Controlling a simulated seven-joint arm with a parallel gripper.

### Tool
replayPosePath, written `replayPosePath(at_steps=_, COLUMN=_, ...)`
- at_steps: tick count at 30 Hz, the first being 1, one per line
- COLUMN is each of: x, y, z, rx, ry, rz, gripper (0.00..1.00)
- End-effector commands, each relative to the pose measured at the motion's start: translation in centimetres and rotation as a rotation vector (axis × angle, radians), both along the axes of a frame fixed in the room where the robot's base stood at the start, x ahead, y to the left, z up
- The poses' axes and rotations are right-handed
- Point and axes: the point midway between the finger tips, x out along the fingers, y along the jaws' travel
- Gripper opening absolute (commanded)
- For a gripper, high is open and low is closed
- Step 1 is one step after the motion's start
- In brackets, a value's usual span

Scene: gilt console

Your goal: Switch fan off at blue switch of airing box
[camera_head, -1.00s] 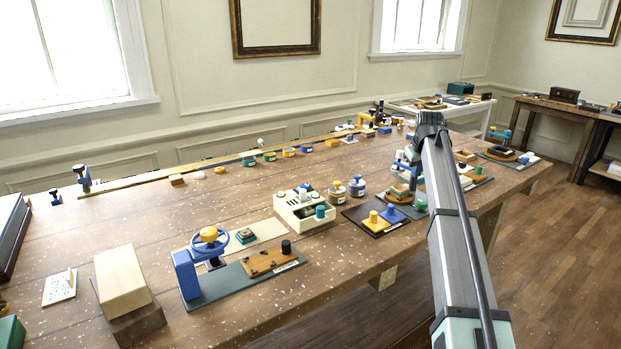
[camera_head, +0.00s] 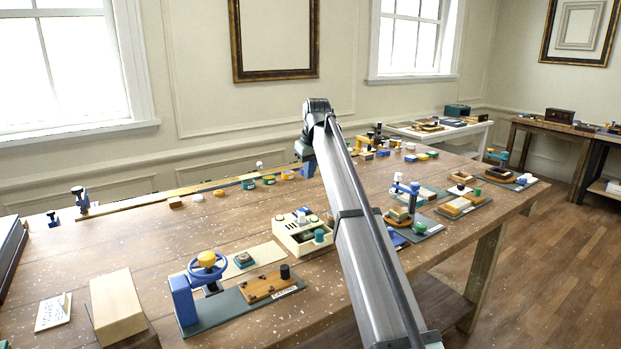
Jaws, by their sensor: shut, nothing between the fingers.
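The airing box is most likely the cream box (camera_head: 291,236) in the middle of the workbench. It has dark vent slots and several knobs on its top, one of them a large teal knob (camera_head: 319,235). A small blue part (camera_head: 302,211) shows at its back edge; it is too small to tell if this is the blue switch or which way it is set. My arm link covers the space just right of the box.
Left of the box stands a blue handwheel (camera_head: 207,268) on a dark green board (camera_head: 215,312). A pale wooden block (camera_head: 117,305) is at the front left. Several small coloured things line the bench's back. Right of my arm are more boards with parts (camera_head: 415,225).

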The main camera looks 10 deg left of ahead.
Motion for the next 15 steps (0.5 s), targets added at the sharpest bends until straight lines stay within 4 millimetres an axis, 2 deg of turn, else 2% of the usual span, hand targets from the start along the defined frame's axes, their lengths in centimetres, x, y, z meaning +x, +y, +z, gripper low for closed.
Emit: replayPosePath(at_steps=15, x=2.1, y=1.1, z=-8.6, rx=-0.001, ry=0.000, rz=-0.001, gripper=0.00)
